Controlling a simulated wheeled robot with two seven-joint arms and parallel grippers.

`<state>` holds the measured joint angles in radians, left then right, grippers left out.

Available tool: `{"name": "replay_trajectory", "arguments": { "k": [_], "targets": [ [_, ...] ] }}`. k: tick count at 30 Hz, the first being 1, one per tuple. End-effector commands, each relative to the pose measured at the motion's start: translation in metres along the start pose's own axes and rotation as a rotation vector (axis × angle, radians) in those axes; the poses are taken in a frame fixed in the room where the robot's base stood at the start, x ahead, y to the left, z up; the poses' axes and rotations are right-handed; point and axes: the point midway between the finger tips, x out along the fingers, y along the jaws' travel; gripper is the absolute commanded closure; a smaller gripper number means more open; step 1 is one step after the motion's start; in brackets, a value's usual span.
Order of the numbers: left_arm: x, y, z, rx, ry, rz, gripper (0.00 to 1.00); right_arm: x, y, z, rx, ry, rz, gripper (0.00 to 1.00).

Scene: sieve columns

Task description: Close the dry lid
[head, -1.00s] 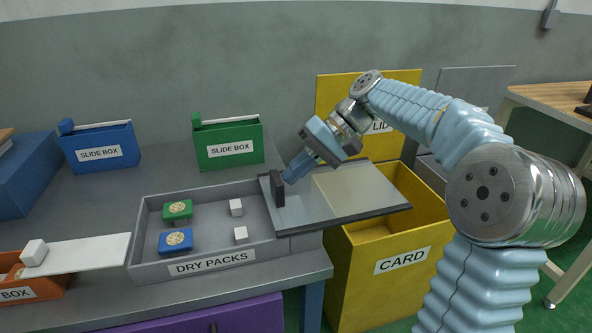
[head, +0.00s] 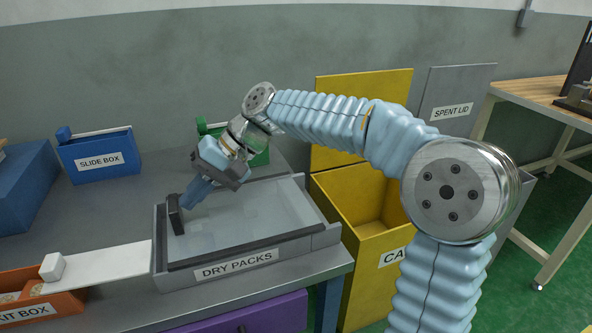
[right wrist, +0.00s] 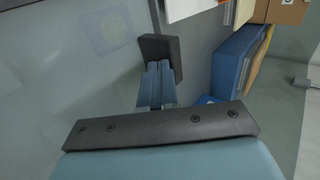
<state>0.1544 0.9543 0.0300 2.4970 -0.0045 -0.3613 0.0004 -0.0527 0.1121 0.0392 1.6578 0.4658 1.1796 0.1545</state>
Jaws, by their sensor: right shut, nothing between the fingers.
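The dry lid is a clear sliding panel (head: 262,212) with dark edging. It lies over the grey DRY PACKS tray (head: 312,243), its dark upright handle (head: 175,215) close to the tray's left wall. Pale and dim shapes show faintly through it. My right gripper (head: 186,204) is shut and empty, its fingertips against or very near the right side of the handle. In the right wrist view, the handle (right wrist: 157,52) stands just beyond the shut fingers (right wrist: 157,78), and the lid (right wrist: 70,75) spreads to the left. Whether a small gap remains is unclear. My left gripper is out of view.
An orange kit box (head: 38,302) with a white lid (head: 105,267) and white knob (head: 52,266) adjoins the tray's left. Blue (head: 98,158) and green (head: 262,158) slide boxes stand behind. A yellow card bin (head: 365,255) is at the right, and a SPENT LID bin (head: 452,100) beyond.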

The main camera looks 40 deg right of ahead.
Motion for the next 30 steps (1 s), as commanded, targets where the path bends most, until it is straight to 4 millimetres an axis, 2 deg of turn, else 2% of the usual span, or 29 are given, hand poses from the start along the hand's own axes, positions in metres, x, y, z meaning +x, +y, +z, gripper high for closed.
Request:
{"name": "replay_trajectory", "arguments": {
  "k": [4, 10, 30],
  "targets": [
    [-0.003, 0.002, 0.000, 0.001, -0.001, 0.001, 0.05, 0.013, -0.013, 0.000, -0.001, -0.003, 0.000, 1.00],
    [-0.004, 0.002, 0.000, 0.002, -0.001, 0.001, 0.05, 0.021, -0.020, 0.000, 0.000, 0.000, -0.001, 1.00],
    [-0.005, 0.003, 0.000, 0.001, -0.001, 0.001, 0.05, 0.021, -0.020, -0.002, -0.001, -0.003, -0.004, 1.00]
  ]
}}
